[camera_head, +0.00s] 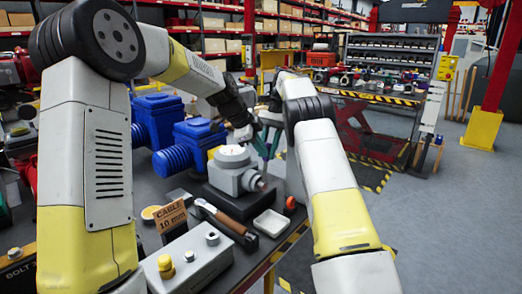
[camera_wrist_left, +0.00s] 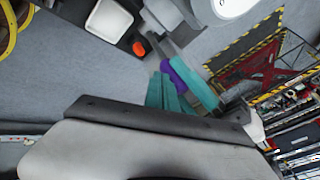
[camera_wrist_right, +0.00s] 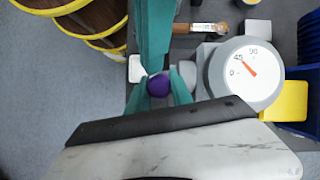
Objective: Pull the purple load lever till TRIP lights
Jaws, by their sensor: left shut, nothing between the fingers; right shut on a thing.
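The purple lever knob (camera_wrist_right: 158,86) sits between the teal fingers of my right gripper (camera_wrist_right: 157,92), which is shut on it. The knob also shows in the left wrist view (camera_wrist_left: 183,72). The grey valve actuator (camera_head: 236,178) carries a white dial (camera_wrist_right: 245,69) marked 0, 45 and 90; its red needle points near the 45. My left gripper (camera_wrist_left: 165,85) is shut and empty, close beside the knob; its teal fingers reach in from the top of the right wrist view (camera_wrist_right: 152,40). I cannot make out a TRIP light.
Blue motors (camera_head: 190,143) stand behind the actuator. A hammer (camera_head: 226,222), a white tray (camera_head: 271,223), an orange-red item (camera_head: 290,203) and a cable sign (camera_head: 171,216) lie nearer. A grey box with knobs (camera_head: 190,262) is at the front.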

